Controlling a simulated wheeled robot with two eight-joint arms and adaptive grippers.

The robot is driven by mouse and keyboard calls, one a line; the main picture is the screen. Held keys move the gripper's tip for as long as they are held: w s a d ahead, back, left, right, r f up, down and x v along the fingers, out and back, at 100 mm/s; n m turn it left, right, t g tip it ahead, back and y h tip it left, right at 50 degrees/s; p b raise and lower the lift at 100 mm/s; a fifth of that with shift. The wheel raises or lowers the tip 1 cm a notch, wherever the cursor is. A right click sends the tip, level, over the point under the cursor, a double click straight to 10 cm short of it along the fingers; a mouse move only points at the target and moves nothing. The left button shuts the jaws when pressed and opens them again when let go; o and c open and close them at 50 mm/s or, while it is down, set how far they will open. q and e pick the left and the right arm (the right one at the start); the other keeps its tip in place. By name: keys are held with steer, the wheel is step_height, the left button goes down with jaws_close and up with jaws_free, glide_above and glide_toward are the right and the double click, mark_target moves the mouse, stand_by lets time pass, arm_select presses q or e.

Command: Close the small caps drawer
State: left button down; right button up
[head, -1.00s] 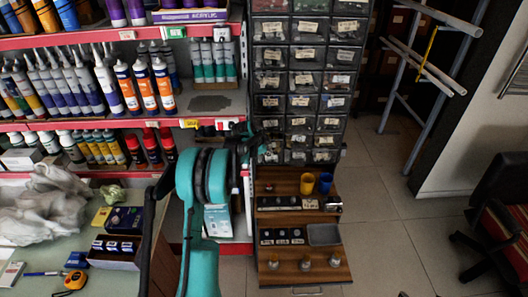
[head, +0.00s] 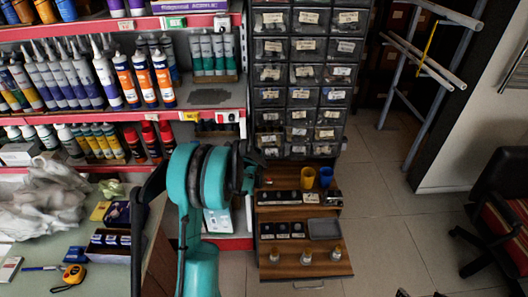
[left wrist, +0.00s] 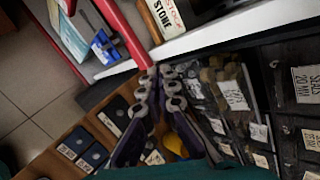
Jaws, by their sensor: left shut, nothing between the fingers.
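A cabinet of small dark drawers (head: 304,95) with white labels stands behind the wooden shelves. The labels are too small to read in the head view, so I cannot tell which is the small caps drawer. In the left wrist view, a clear-fronted drawer with brass-coloured contents (left wrist: 227,85) lies just right of my left gripper (left wrist: 164,72). Its fingers are together and empty, in front of the cabinet's lower part; I cannot tell whether they touch it. In the head view my left gripper (head: 248,168) is dark and partly hidden by my teal arm. My right gripper is out of view.
Stepped wooden shelves (head: 270,272) below the cabinet hold yellow (head: 307,175) and blue (head: 326,177) cups and small fittings. Red-edged shelves (head: 200,113) with tubes and cans are at left. A counter (head: 40,275) fills the lower left.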

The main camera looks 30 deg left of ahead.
arm_select(q)
steer(key=s+d+m+t+y+b, duration=0.25)
steer(key=d+m+t+b, duration=0.5)
steer(key=m, duration=0.75)
steer(key=p, duration=0.5)
glide_toward(264, 140)
steer(key=shift+t+y, duration=0.25)
steer(key=shift+y, duration=0.1)
steer(key=b+x, duration=0.1)
steer(key=x, duration=0.2)
steer(key=f+b+x, duration=0.1)
steer(key=x, duration=0.2)
steer(key=shift+w+f, duration=0.15)
steer(key=shift+f, duration=0.05)
steer(key=shift+w+a+r, duration=0.1)
steer(key=shift+w, duration=0.15)
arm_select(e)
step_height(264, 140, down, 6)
arm_select(q)
steer(key=x, duration=0.4)
steer(key=shift+w+a+b, duration=0.15)
steer(key=shift+w+b, duration=0.05)
steer(key=shift+b, duration=0.15)
steer(key=shift+r, duration=0.15)
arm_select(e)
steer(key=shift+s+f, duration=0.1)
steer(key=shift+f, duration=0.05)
